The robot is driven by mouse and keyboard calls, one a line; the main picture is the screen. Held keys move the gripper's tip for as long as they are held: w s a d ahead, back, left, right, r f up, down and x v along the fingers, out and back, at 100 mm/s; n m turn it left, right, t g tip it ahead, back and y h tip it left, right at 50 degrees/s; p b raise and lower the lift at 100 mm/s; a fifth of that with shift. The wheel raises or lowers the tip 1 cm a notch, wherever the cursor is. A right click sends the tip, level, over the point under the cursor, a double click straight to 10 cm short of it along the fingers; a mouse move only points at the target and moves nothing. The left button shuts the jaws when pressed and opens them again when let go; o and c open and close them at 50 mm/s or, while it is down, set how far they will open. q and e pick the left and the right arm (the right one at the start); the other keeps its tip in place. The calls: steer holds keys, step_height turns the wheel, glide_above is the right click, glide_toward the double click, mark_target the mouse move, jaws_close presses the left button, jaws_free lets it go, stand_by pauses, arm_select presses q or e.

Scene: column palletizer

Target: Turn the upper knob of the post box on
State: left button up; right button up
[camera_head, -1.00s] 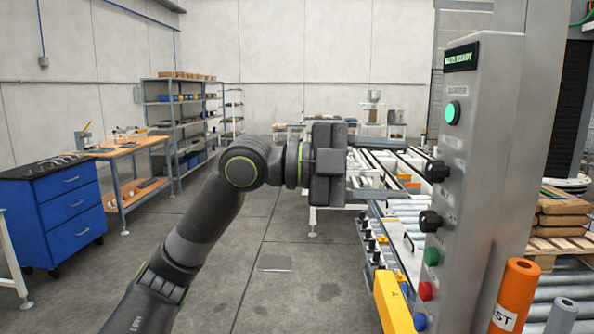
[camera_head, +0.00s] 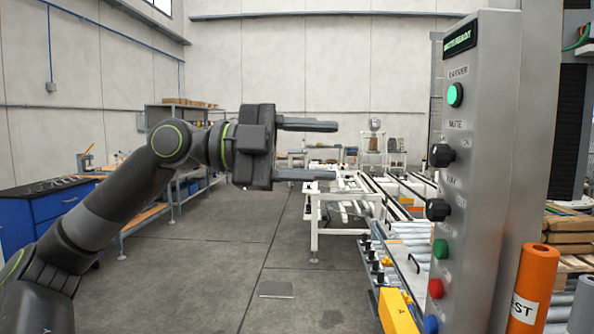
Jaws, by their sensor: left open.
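The grey post box (camera_head: 492,190) stands upright at the right of the head view. Its upper black knob (camera_head: 441,155) sits below a lit green lamp (camera_head: 455,95). A second black knob (camera_head: 438,209) is below it, then green, red and blue buttons. My left gripper (camera_head: 322,150) is open and empty, its two fingers pointing right toward the post box. It is well to the left of the upper knob, at about its height in the picture, and touches nothing. The exact setting of the knob is too small to read. My right gripper is not in view.
A roller conveyor (camera_head: 409,230) runs behind the post box. A yellow block (camera_head: 396,311) and an orange cylinder (camera_head: 531,285) are low near it. A blue drawer cabinet (camera_head: 40,210) and shelves stand at the left. Open air lies between gripper and panel.

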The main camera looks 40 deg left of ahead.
arm_select(q)
steer(key=shift+b+v, duration=1)
steer(key=shift+v, duration=0.2)
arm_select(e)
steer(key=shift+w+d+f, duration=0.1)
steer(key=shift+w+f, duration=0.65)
